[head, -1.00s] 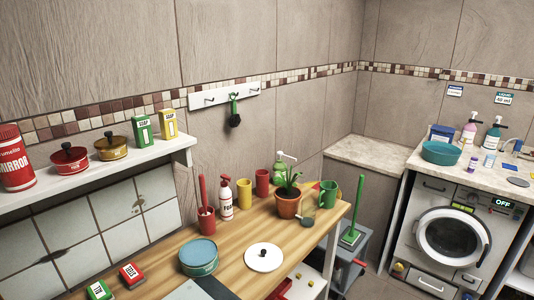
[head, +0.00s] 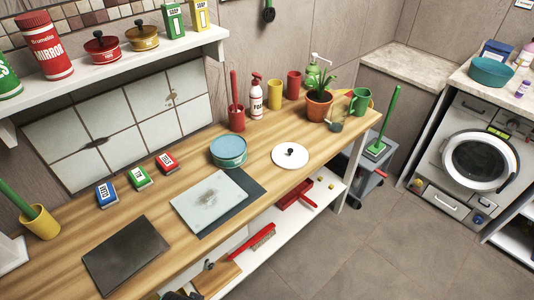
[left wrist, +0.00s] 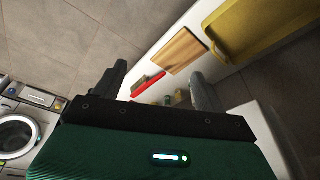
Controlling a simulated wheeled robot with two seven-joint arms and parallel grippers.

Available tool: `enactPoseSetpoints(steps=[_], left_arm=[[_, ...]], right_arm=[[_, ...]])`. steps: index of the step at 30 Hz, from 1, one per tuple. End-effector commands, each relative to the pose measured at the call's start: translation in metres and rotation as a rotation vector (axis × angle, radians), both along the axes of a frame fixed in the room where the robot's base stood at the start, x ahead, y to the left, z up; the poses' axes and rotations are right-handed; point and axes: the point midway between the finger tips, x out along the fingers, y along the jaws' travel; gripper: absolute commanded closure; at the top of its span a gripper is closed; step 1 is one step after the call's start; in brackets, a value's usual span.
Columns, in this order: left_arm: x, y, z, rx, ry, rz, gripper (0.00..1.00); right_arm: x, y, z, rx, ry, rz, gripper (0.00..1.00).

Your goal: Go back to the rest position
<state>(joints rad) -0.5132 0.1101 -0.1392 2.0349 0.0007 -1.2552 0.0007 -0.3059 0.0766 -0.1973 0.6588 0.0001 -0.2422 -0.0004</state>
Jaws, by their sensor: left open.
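My left gripper (left wrist: 160,82) shows in the left wrist view with its two dark fingers apart. Nothing is visible between the fingertips. Behind the fingers are a red brush (left wrist: 148,84) and a wooden board (left wrist: 182,50) on a white shelf. My right gripper is in neither view.
The wooden counter (head: 262,186) holds a grey slab (head: 208,200), a dark slab (head: 128,256), a blue tin (head: 229,150), a white lid (head: 290,156) and a potted plant (head: 319,104). A washing machine (head: 474,160) stands at right.

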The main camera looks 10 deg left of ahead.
Motion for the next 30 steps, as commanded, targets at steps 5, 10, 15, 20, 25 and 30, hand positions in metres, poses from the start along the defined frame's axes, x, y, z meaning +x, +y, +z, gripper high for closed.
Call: enactPoseSetpoints(steps=[5,10,15,20,25,30], left_arm=[[-0.011,0.001,-0.088,0.004,0.037,-0.006,0.26],[-0.035,0.004,-0.164,0.008,0.065,-0.012,0.26],[-0.073,0.01,-0.232,0.011,0.094,-0.019,0.26],[-0.12,0.018,-0.284,0.014,0.121,-0.025,0.26],[-0.172,0.028,-0.323,0.019,0.147,-0.03,0.26],[-0.208,0.036,-0.341,0.021,0.16,-0.035,0.26]], right_arm=[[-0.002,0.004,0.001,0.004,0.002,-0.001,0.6],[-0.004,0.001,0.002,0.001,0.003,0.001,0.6],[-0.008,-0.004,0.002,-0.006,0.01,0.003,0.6],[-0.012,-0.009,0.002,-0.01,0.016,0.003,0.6],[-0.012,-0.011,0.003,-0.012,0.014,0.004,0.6],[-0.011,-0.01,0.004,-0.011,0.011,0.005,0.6]])
